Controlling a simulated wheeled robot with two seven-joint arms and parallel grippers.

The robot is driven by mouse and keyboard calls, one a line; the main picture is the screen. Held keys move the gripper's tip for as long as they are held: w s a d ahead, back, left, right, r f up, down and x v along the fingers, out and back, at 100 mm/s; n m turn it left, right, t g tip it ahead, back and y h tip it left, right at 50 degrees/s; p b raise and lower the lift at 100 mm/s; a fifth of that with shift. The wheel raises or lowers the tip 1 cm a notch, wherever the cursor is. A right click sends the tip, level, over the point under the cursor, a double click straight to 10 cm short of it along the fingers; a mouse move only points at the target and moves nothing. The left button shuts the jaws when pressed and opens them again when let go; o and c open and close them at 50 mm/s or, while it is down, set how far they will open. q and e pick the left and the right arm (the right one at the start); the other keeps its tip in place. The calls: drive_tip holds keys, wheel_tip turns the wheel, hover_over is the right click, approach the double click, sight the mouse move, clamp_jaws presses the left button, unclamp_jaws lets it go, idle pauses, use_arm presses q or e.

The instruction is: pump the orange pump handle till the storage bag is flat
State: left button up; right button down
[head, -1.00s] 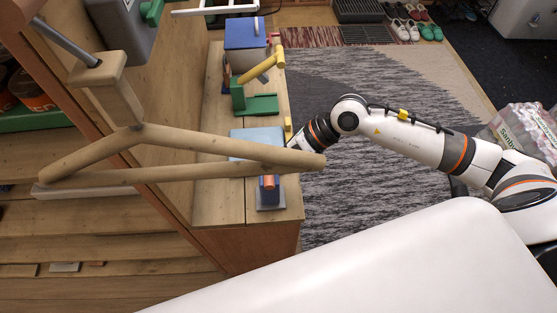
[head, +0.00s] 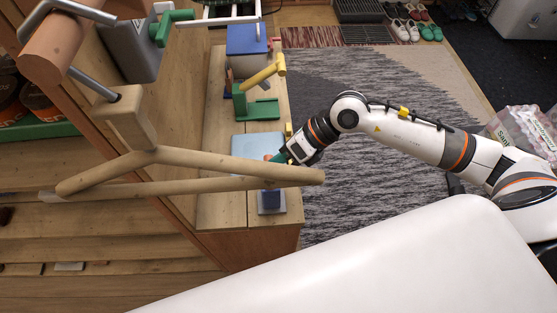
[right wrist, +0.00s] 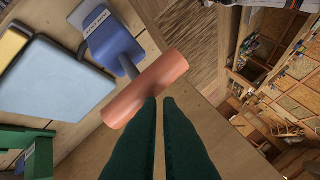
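In the right wrist view the orange pump handle (right wrist: 145,88) is a thick cylinder on a short grey rod. The rod comes out of the blue pump body (right wrist: 112,45). The pale blue storage bag (right wrist: 52,80) lies beside the pump. My right gripper (right wrist: 160,98) has green fingers close together. Their tips are at the handle's near edge, with no handle between them; contact is unclear. In the head view the pump (head: 271,200) and bag (head: 257,146) lie on the wooden bench, and wooden poles largely hide the handle. My left gripper is out of view.
Wooden poles (head: 200,165) cross the head view in front of the bench (head: 222,210). A green stand with a yellow handle (head: 262,76) and a blue box (head: 246,40) are farther back.

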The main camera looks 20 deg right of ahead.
drive_tip(key=shift+a+r, duration=0.25)
drive_tip(key=shift+r, duration=0.3)
drive_tip(key=shift+w+r+p, duration=0.1)
drive_tip(key=shift+r+p, duration=0.45)
drive_tip(key=shift+r, duration=0.15)
drive_tip(key=r+p, duration=0.2)
drive_tip(key=r, duration=0.1)
drive_tip(key=shift+w+a, duration=0.15)
drive_tip(key=shift+a, duration=0.15)
drive_tip(key=shift+d+r+p, duration=0.2)
drive_tip(key=shift+r+p, duration=0.2)
drive_tip(key=shift+r, duration=0.2)
drive_tip(key=shift+d, duration=0.15)
